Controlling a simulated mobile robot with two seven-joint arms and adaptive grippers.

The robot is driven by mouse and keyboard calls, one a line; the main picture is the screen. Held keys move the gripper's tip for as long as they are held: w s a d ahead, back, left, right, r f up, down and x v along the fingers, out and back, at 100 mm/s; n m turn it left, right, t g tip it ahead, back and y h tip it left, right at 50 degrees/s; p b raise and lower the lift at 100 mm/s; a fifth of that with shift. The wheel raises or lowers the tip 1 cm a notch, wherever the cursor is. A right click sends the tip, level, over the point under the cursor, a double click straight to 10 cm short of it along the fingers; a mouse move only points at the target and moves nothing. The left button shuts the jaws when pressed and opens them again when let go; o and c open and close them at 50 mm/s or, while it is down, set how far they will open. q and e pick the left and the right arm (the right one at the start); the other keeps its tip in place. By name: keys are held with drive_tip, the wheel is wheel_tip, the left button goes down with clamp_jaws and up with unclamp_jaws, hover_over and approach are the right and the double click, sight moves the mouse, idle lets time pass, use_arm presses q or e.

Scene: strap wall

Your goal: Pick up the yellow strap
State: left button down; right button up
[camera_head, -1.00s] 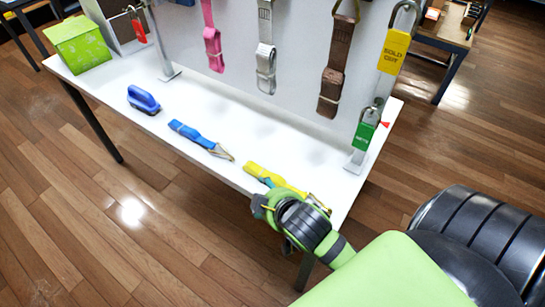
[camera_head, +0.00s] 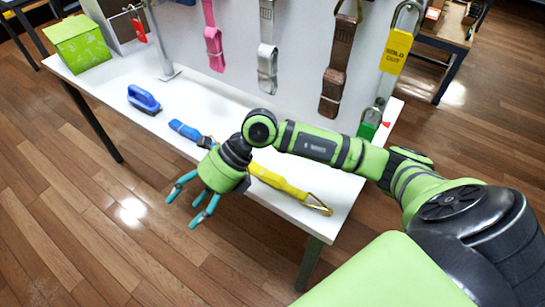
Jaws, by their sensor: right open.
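The yellow strap (camera_head: 273,181) lies flat on the white table (camera_head: 110,93) near its front right part, with a metal buckle at its right end. Its left end is hidden behind my right arm. My right gripper (camera_head: 188,207) is open and empty, with its teal fingers pointing down and left. It is in front of the table's front edge, to the left of the yellow strap and apart from it. My left gripper is not in view.
A green box (camera_head: 80,42) stands at the left end. Pink (camera_head: 213,45), grey (camera_head: 267,62) and brown (camera_head: 335,75) straps hang from the white panel behind.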

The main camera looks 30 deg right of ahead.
drive_tip(key=w+d+f+h, duration=0.1)
drive_tip(key=d+f+h, duration=0.15)
drive_tip(key=d, duration=0.35)
drive_tip(key=w+d+f+h, duration=0.1)
drive_tip(key=d+f+h, duration=0.1)
drive_tip(key=d+h, duration=0.3)
drive_tip(key=h, duration=0.3)
hover_over(271, 178)
drive_tip(key=shift+w+a+r+m+g+y, duration=0.2)
drive_tip(key=shift+w+r+m+g+y, duration=0.1)
drive_tip(key=shift+w+g, duration=0.1)
drive_tip(key=f+p, duration=0.1)
drive_tip(key=f, duration=0.1)
drive_tip(key=f+p, duration=0.1)
drive_tip(key=f, duration=0.1)
drive_tip(key=s+f+p, duration=0.1)
drive_tip(key=f, duration=0.1)
drive_tip(key=shift+d, duration=0.3)
drive_tip(key=shift+w+f, duration=0.1)
drive_tip(key=shift+f, duration=0.4)
clamp_jaws()
